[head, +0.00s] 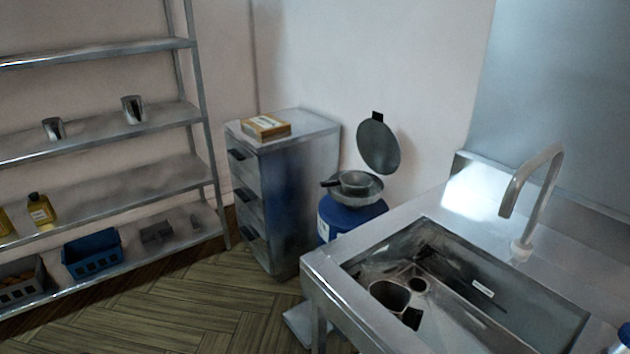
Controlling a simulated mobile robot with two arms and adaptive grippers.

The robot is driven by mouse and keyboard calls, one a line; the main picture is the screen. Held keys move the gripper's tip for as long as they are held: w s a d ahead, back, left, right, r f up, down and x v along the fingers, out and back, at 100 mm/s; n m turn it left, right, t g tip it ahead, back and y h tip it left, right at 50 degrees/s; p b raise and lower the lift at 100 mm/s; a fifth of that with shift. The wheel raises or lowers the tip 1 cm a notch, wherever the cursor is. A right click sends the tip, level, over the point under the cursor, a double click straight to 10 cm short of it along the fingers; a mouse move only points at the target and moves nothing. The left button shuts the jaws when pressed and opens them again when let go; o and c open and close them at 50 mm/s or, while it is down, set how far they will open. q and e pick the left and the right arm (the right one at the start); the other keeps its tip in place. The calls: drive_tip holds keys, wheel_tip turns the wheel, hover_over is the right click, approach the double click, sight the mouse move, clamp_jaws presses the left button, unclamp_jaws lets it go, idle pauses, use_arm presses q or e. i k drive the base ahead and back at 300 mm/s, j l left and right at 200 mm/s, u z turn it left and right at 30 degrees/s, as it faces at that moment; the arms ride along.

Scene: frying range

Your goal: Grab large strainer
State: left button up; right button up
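No strainer can be made out with certainty. A round grey disc with a black tab (378,148) stands upright near the wall, above the blue drum (350,215). A wide metal bowl-like piece (365,193) sits on top of the drum, with a smaller round vessel (353,181) with a dark handle in it. A metal cup-shaped vessel (388,296) with a black handle lies in the sink; I cannot tell whether its bottom is mesh. Neither of my grippers is in view.
The steel sink (455,240) with a tap (535,195) fills the right. A drawer cabinet (285,200) bearing a box (266,127) stands behind. A metal shelf rack (100,131) with crates and bottles is at left. The wooden floor (190,305) between is clear.

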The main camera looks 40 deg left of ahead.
sight(353, 182)
drive_tip(key=u, duration=0.9)
drive_tip(key=j, duration=0.15)
drive_tip(key=i+z, duration=0.05)
drive_tip(key=i, duration=0.05)
